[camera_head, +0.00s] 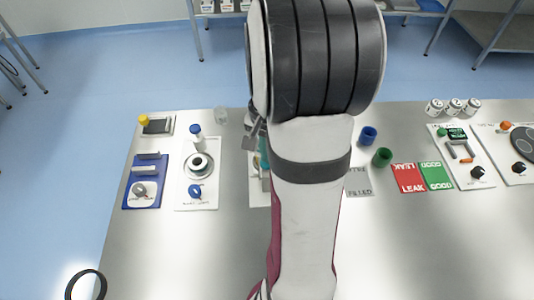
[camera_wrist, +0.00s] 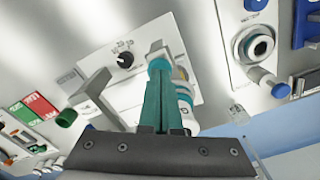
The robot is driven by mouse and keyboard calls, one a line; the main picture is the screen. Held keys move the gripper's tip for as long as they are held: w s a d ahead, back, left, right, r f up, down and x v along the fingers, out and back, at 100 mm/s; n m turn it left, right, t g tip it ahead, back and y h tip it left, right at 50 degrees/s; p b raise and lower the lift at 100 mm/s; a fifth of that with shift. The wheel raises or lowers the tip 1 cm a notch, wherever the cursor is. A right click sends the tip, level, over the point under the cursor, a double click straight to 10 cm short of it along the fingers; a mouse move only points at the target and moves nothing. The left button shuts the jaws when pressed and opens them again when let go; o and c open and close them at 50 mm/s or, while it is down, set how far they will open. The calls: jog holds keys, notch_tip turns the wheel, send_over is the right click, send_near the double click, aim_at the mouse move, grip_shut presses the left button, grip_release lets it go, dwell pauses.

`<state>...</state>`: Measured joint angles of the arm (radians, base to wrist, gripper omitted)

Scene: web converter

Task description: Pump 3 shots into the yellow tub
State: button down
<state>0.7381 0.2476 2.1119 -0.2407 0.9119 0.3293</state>
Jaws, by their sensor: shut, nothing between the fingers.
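My gripper (camera_wrist: 159,68) is shut and empty, its teal fingers together over a white panel (camera_wrist: 105,65) with a black knob (camera_wrist: 125,60). A pale upright part shows just beyond the fingertips; I cannot tell whether they touch it. A white cylinder with teal bands (camera_wrist: 185,100) stands close beside the fingers, partly hidden by them. I cannot tell whether it is the pump. In the head view my arm hides most of the gripper and this panel. I cannot make out a yellow tub in either view.
A grey bracket-like part (camera_wrist: 95,92) stands left of the fingers in the wrist view. In the head view, a blue cup (camera_head: 368,135) and a green cup (camera_head: 382,157) stand right of my arm, near LEAK (camera_head: 409,178) and GOOD (camera_head: 435,176) cards. The front table area is clear.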

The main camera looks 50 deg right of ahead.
jog(key=shift+r, duration=1.85)
jog(key=shift+r, duration=0.1)
notch_tip(320, 180, up, 6)
jog(key=shift+f, duration=0.1)
jog(key=s+a+n, duration=0.1)
jog(key=a+n, duration=0.3)
jog(key=a, duration=0.8)
jog(key=s+a+f+n+y, duration=0.1)
jog(key=s+a+n, duration=0.4)
jog(key=s+a, duration=0.5)
jog(key=a+f, duration=0.1)
jog(key=a, duration=0.2)
jog(key=shift+n+y, duration=0.3)
jog(key=shift+y, duration=0.1)
